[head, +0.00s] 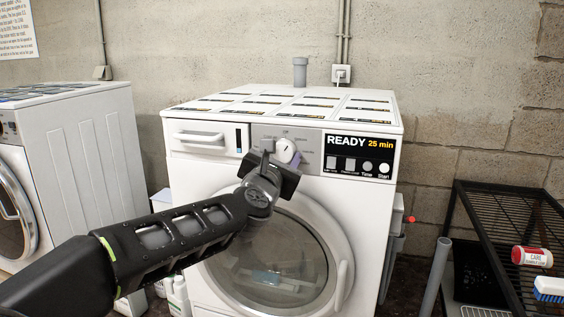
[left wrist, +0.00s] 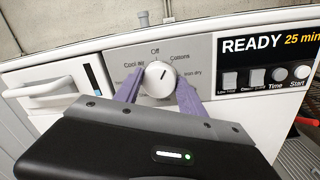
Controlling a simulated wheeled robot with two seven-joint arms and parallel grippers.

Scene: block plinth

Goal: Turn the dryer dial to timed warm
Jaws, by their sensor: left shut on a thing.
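The dryer (head: 190,150) is a white front-loader with a round glass door. Its dial (head: 286,150) is a white round knob on the grey panel; it also shows in the left wrist view (left wrist: 160,79). My left gripper (head: 283,159) is shut on the dial, its purple fingers on either side of the knob. The dial's dark mark points up and slightly right, between "Off" and "Cottons". "Cool air" is at the left and "Iron dry" at the right. No "timed warm" label is readable; the gripper hides the panel's lower part. My right gripper is out of view.
The display (head: 359,154) reads "READY 25 min" above several buttons. A drawer (head: 200,138) is left of the dial. Another white machine (head: 80,155) stands at the left. A black wire rack (head: 510,215) with a red-and-white container (head: 532,256) is at the right.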

